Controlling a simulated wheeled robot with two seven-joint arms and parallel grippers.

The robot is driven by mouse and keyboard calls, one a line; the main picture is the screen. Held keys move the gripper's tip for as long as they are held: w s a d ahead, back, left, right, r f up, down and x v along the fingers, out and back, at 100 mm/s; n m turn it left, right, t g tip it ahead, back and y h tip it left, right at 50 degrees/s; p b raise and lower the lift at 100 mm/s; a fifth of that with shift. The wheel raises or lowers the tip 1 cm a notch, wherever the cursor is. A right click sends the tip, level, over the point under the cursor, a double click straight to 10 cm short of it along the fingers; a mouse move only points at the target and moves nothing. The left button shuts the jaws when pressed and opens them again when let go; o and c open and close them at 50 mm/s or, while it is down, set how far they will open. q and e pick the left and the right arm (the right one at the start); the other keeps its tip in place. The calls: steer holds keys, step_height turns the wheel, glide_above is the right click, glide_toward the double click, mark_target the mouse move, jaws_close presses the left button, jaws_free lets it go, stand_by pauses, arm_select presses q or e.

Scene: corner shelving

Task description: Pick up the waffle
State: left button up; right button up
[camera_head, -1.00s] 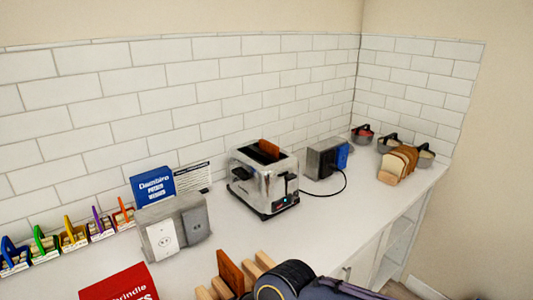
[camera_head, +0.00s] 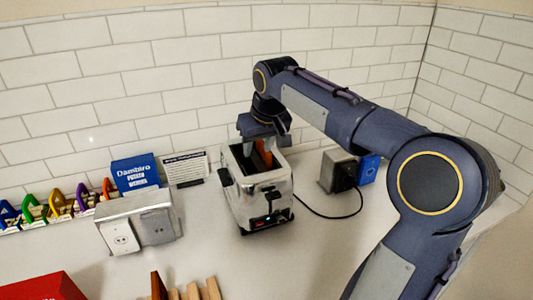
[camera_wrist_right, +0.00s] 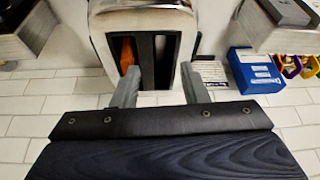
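An orange-brown slice, which looks like the waffle (camera_head: 264,150), stands upright in a slot of the chrome toaster (camera_head: 262,205). In the right wrist view the waffle (camera_wrist_right: 127,52) fills the left slot, and the other slot looks dark and empty. My right gripper (camera_head: 263,136) is over the toaster's top at its wall side. In the wrist view its two fingers (camera_wrist_right: 158,78) are spread apart with nothing between them. The waffle lies beyond the left finger, off the middle of the gap. Contact cannot be told. My left gripper is not in view.
A blue box (camera_head: 136,174) is by the wall. A wooden rack (camera_head: 190,290) with a brown slice and a red box (camera_head: 45,289) are in front.

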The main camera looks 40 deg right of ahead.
steer(key=m, duration=0.1)
glide_above(264, 159)
steer(key=shift+h, duration=0.3)
steer(key=x, duration=0.2)
steer(key=p+x, duration=0.1)
steer(key=x, duration=0.1)
steer(key=s+x, duration=0.1)
steer(key=x, duration=0.1)
steer(key=shift+d+f+p, duration=0.15)
steer(key=shift+d+p, duration=0.2)
steer(key=shift+p, duration=0.05)
steer(key=shift+w+f, duration=0.15)
steer(key=shift+f, duration=0.15)
steer(key=shift+f, duration=0.1)
steer(key=shift+c, duration=0.3)
jaws_close()
